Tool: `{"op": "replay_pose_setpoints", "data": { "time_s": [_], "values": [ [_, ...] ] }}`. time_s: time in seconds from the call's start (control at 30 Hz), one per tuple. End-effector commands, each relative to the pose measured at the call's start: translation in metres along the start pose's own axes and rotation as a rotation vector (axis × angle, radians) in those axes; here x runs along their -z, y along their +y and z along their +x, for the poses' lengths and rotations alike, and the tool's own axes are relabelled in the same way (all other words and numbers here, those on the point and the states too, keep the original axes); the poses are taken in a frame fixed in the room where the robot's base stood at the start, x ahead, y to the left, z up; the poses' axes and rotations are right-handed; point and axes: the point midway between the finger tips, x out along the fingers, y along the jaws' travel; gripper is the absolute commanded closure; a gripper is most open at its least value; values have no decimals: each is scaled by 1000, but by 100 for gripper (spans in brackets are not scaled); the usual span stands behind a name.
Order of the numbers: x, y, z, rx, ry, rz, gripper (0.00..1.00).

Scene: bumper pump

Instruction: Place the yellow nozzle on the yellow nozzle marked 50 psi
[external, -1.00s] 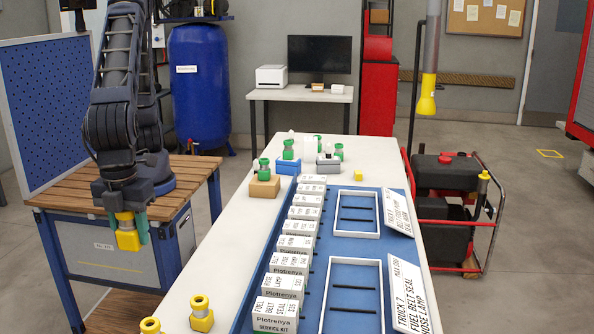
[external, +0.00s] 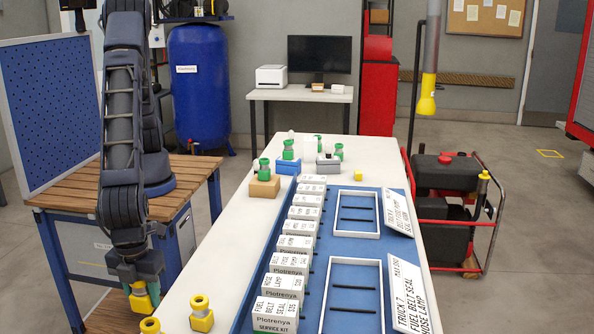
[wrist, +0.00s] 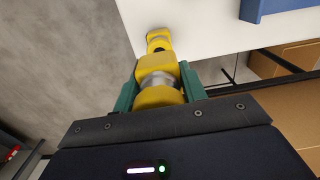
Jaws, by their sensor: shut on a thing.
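My gripper (external: 141,289) is shut on a yellow nozzle (external: 141,304) with a silvery middle band, held low just left of the white table's near left edge. The wrist view shows the held nozzle (wrist: 157,68) between my teal fingers (wrist: 158,88). Two other yellow fittings stand on the table's near end: one (external: 201,315) to the right and one (external: 150,326) at the bottom edge of the external view, partly cut off. The wrist view shows one yellow fitting (wrist: 158,38) on the white table just beyond the held nozzle. No 50 psi marking is legible.
The white table (external: 228,222) holds a blue tray (external: 345,247) with labelled boxes (external: 276,313) and white frames. Green-topped fittings (external: 264,168) stand farther back. A yellow nozzle (external: 427,95) hangs from a grey pole. A wooden-topped bench (external: 90,200) is at left.

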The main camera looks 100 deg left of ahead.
Motion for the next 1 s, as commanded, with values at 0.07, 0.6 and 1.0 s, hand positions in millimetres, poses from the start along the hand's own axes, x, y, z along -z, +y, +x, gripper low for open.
{"op": "replay_pose_setpoints", "data": {
  "time_s": [0.07,0.6,1.0],
  "values": [
    [0,0,4,0,0,0,88],
    [0,0,42,0,0,0,88],
    [0,0,45,0,0,0,37]
  ]
}}
